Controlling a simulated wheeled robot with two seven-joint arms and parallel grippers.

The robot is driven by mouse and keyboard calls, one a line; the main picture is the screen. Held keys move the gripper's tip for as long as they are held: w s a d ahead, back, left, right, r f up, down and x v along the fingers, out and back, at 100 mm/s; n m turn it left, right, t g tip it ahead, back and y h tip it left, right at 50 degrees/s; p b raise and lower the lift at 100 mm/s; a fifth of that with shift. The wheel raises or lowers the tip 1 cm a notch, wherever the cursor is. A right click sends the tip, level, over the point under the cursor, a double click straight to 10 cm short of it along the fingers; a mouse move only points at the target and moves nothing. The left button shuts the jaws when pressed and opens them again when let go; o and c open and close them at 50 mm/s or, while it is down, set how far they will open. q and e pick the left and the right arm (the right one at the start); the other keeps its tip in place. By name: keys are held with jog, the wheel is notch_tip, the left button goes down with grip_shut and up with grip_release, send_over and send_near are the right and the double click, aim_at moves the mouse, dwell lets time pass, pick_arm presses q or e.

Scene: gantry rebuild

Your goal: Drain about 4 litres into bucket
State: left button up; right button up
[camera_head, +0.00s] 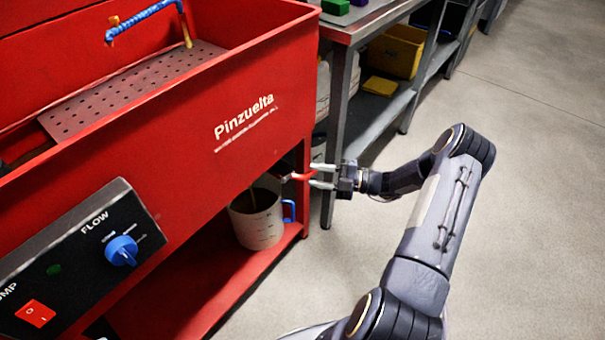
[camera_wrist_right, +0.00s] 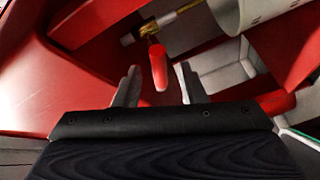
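A white bucket (camera_head: 258,228) with a blue handle stands on the red lower shelf under the red Pinzuelta washer tank (camera_head: 190,130). A thin brownish stream shows above the bucket's mouth, which is dark inside. The red drain valve lever (camera_head: 303,176) sticks out beside the bucket. My right gripper (camera_head: 316,176) is at the lever. In the right wrist view, its two fingers (camera_wrist_right: 158,82) are apart, with the red lever (camera_wrist_right: 158,68) between their tips and gaps on both sides. The brass valve (camera_wrist_right: 150,30) and part of the bucket (camera_wrist_right: 245,12) show above. My left gripper is out of view.
A control panel (camera_head: 80,260) with a blue flow knob (camera_head: 121,250) and a red switch (camera_head: 35,313) is at the left. A metal bench (camera_head: 350,30) with a yellow bin (camera_head: 396,50) below stands behind my right gripper. The floor at right is clear.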

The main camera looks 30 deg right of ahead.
jog(key=b+x, duration=0.1)
jog(key=x, duration=0.4)
grip_shut()
